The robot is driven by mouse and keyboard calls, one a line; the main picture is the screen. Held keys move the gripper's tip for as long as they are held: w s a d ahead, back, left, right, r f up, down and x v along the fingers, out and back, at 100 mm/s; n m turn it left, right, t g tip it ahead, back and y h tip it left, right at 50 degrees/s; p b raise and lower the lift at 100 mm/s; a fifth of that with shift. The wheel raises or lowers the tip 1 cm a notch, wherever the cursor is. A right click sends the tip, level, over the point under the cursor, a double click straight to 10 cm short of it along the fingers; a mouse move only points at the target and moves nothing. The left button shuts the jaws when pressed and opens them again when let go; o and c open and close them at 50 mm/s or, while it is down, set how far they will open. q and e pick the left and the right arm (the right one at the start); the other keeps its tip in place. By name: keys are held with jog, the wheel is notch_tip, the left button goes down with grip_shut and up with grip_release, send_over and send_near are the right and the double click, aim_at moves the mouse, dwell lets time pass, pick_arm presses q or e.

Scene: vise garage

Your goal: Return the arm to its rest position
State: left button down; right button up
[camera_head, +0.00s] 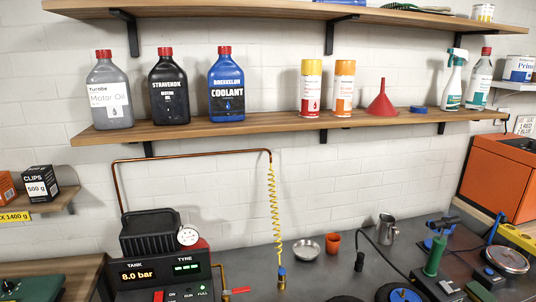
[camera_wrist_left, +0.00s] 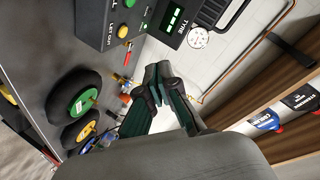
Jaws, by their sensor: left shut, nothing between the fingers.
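My left gripper (camera_wrist_left: 158,72) shows only in the left wrist view. Its dark grey and green fingers are shut with nothing between them. It is in free air in front of the compressor unit (camera_wrist_left: 165,18) and the white brick wall. The compressor unit also shows in the head view (camera_head: 160,262), with "8.0 bar" on its display. Neither arm shows in the head view, and my right gripper is in neither view.
A wall shelf (camera_head: 290,130) carries bottles, spray cans and a red funnel (camera_head: 381,99). A coiled yellow hose (camera_head: 274,215) hangs above the grey workbench (camera_head: 255,260). Wheels (camera_wrist_left: 82,104) lie on the bench. An orange box (camera_head: 497,178) stands at the right.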

pick_arm(q)
jog(key=s+f+n+g+h, duration=0.1)
jog(key=s+f+n+g, duration=0.35)
jog(key=s, duration=0.65)
jog(key=s+f+n+g, duration=0.2)
jog(key=s+f+g, duration=0.4)
jog(key=s+f, duration=0.3)
notch_tip(320, 180, down, 24)
jog(key=s+r+g, duration=0.1)
jog(key=s+g, duration=0.1)
jog(key=s+a+f, duration=0.1)
jog(key=s+f, duration=0.7)
jog(key=f, duration=0.1)
jog(key=s+a+f, duration=0.2)
jog(key=s+f, duration=0.6)
jog(key=s, duration=0.1)
jog(key=shift+a+f+g, duration=0.25)
jog(key=shift+f+g, duration=0.1)
jog(key=shift+f, duration=0.05)
